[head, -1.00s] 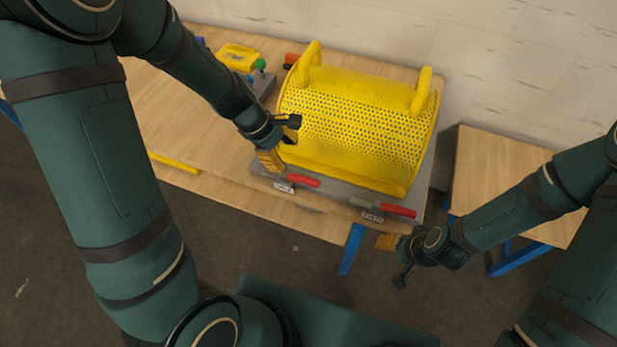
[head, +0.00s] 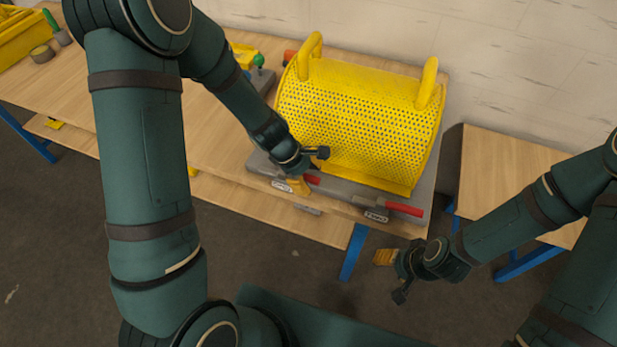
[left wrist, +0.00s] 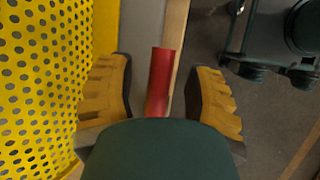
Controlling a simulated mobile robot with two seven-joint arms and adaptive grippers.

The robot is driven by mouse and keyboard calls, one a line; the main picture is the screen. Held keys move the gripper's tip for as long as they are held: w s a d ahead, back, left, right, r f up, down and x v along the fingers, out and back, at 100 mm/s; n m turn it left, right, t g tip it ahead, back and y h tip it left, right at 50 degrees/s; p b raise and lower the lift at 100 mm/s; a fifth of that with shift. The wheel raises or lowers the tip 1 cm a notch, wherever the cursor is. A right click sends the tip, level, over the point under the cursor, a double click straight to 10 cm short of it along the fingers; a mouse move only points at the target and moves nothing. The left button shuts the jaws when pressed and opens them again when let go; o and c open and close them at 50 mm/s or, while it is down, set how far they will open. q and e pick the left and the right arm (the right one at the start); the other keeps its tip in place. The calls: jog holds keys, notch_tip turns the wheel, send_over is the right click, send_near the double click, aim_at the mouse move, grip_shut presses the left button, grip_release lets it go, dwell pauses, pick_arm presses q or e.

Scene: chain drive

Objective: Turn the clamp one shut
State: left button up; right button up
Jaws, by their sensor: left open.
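A clamp with a red handle (head: 312,179) sits at the front left edge of the grey base plate (head: 345,198). In the left wrist view, the red handle (left wrist: 163,80) lies between the two open yellow fingers, with gaps on both sides. My right gripper (head: 390,270) hangs in front of the table, away from both clamps; its opening is unclear.
A yellow perforated guard (head: 360,120) with two hoop handles stands on the plate right behind the clamps. A green-knobbed item (head: 258,62) stands behind my left arm. A side table (head: 505,170) is at the right. Floor space is free in front.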

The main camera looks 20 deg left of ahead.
pick_arm(q)
jog(key=shift+c, duration=0.3)
grip_shut()
jog(key=shift+s, duration=0.15)
jog(key=s+a+m+g+y+p, duration=0.2)
jog(key=s+a+m+g+p, duration=0.2)
jog(key=m, duration=1.4)
jog(key=shift+s+a+g+y, duration=0.4)
jog(key=shift+s+a+g, duration=0.9)
jog(key=shift+a, duration=0.5)
